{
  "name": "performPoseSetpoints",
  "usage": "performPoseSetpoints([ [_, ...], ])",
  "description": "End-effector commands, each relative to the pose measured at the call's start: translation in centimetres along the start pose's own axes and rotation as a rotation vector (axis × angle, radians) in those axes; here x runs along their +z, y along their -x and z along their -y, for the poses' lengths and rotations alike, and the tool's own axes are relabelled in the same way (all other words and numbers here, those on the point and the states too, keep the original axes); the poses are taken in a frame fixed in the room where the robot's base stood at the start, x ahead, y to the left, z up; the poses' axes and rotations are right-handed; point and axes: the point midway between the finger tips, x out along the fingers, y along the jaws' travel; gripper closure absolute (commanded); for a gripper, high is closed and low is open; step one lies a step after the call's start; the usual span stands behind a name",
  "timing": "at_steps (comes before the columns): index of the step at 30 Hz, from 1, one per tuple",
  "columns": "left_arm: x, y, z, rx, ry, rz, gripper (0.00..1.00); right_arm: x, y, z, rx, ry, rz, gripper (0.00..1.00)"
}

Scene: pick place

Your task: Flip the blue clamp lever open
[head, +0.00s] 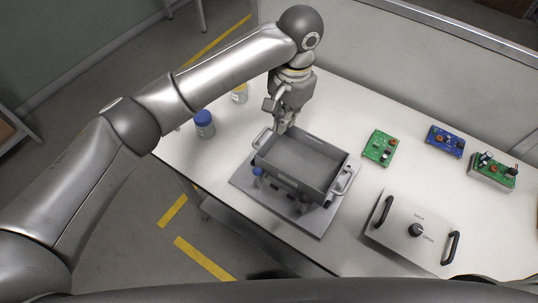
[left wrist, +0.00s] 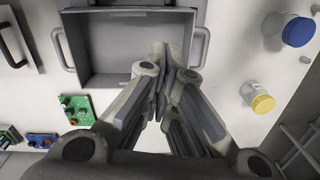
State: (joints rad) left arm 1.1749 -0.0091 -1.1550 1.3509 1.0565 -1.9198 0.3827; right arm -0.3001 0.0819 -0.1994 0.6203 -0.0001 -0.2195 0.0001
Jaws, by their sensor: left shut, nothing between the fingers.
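A grey metal tray (head: 318,147) with side handles sits on a flat base plate (head: 318,220) near the table's front edge. The blue clamp lever (head: 258,171) shows as a small blue knob at the tray's front left corner; the rest of the clamp is hard to make out. My left gripper (head: 283,129) is shut and empty, pointing down at the tray's back left rim. In the left wrist view its fingertips (left wrist: 168,50) are together over the tray's edge (left wrist: 115,82); I cannot tell whether they touch it. The lever is not visible there. My right gripper is not in view.
A blue-capped jar (head: 204,124) and a yellow-capped jar (head: 239,94) stand left of my gripper. A green board (head: 379,147), a blue board (head: 445,140) and another green board (head: 492,171) lie to the right. A panel with black handles (head: 405,243) is at front right.

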Motion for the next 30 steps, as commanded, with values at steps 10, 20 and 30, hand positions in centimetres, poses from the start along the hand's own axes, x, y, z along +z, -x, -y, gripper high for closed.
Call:
performPoseSetpoints([
  [10,0.0,-0.3,0.1,0.0,-0.001,0.001,1.0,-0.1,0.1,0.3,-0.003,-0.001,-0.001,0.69],
  [20,0.1,-5.7,0.1,0.0,0.0,0.005,1.0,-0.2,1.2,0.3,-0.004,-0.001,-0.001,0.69],
  [30,2.0,-10.2,0.1,0.0,-0.003,0.0,1.0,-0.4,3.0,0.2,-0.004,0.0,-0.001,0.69],
])
